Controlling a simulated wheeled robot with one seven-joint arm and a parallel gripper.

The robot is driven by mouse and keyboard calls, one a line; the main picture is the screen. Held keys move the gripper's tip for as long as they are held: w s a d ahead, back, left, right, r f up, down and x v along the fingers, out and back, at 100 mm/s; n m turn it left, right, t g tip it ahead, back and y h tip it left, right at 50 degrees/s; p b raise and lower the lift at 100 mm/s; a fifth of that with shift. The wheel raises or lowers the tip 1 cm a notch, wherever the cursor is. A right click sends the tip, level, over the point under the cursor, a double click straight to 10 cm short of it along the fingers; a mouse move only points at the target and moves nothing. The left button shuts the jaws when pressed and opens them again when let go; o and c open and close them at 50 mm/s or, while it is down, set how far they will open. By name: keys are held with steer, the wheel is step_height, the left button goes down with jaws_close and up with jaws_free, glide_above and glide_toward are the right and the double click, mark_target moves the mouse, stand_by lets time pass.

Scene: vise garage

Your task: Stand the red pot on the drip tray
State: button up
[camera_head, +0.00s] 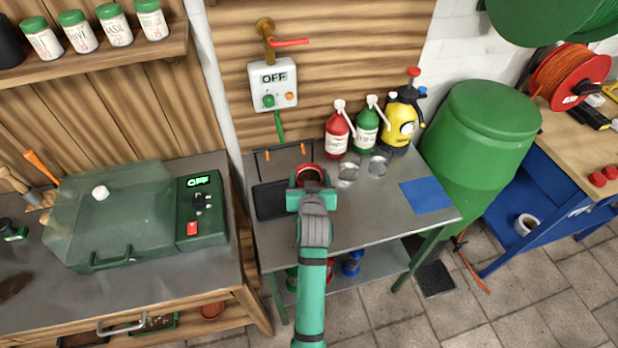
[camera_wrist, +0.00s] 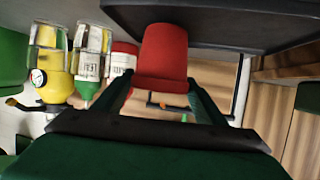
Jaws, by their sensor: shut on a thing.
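The red pot (camera_head: 309,172) is in my gripper (camera_head: 311,188), over the metal bench beside the dark drip tray's right part in the head view. The wrist view shows the pot (camera_wrist: 162,55) between the two fingers (camera_wrist: 160,92), with my gripper shut on it. That view is upside down, and the pot looks upright. The dark drip tray (camera_head: 270,203) lies at the bench's left end. A dark slab, seemingly the tray (camera_wrist: 225,22), shows behind the pot's base in the wrist view. I cannot tell whether the pot touches it.
A red bottle (camera_head: 337,135), a green bottle (camera_head: 366,131) and a yellow sprayer (camera_head: 402,118) stand at the bench's back. Clear glasses (camera_head: 348,172) stand right of the pot. A blue mat (camera_head: 426,195) lies farther right. A switch box (camera_head: 272,84) reading OFF hangs above.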

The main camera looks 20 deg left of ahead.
steer(key=shift+f, duration=0.3)
steer(key=shift+f, duration=0.1)
steer(key=o, duration=1.2)
steer(key=shift+c, duration=0.2)
